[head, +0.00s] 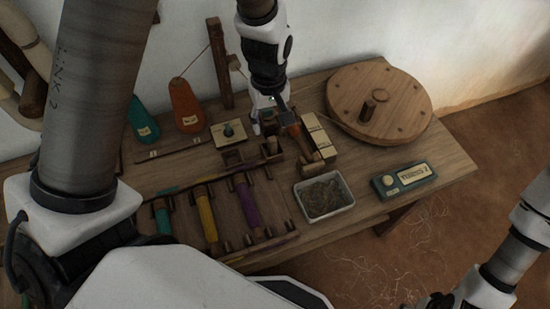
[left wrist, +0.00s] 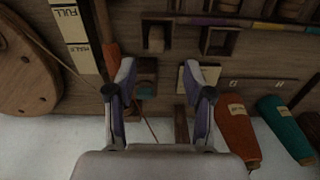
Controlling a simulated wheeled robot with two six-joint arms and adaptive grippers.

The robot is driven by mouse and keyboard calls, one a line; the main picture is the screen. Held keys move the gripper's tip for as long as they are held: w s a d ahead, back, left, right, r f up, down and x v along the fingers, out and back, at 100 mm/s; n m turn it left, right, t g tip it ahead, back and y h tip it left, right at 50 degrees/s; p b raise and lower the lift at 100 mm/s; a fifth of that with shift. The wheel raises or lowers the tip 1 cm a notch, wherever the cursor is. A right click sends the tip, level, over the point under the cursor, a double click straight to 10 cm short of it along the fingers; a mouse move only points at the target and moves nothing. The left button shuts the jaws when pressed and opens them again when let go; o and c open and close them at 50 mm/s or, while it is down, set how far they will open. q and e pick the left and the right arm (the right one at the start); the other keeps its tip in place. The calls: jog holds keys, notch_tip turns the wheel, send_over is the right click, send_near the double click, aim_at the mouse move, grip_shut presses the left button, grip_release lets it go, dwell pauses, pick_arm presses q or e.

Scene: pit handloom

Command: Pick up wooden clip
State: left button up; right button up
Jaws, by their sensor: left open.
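My left gripper (head: 270,118) is over the back middle of the table, pointing down. In the left wrist view its two fingers (left wrist: 158,74) are spread apart with nothing held between them. Below and between them is a small dark wooden holder (left wrist: 147,76). A small pale wooden piece (left wrist: 156,38) sits in another holder just beyond the fingertips; it may be the wooden clip, but I cannot tell surely. My right arm comes in at the lower right of the head view; its gripper (head: 436,300) is dark and cut off by the frame's edge.
A round wooden wheel (head: 380,100) lies at the back right. A FULL/HALF gauge (head: 319,137) and a wooden-handled tool (head: 293,126) are close beside the left gripper. A wooden post (head: 220,62) rises behind. A metal tray (head: 325,196) and a labelled device (head: 404,180) are in front.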

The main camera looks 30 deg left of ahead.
aim_at(272, 139)
pick_arm(q)
jog(key=f, duration=0.5)
jog(key=f+b, duration=0.1)
jog(key=f, duration=0.1)
jog(key=shift+w+d+f, duration=0.15)
jog(key=shift+d, duration=0.1)
jog(key=c, duration=0.9)
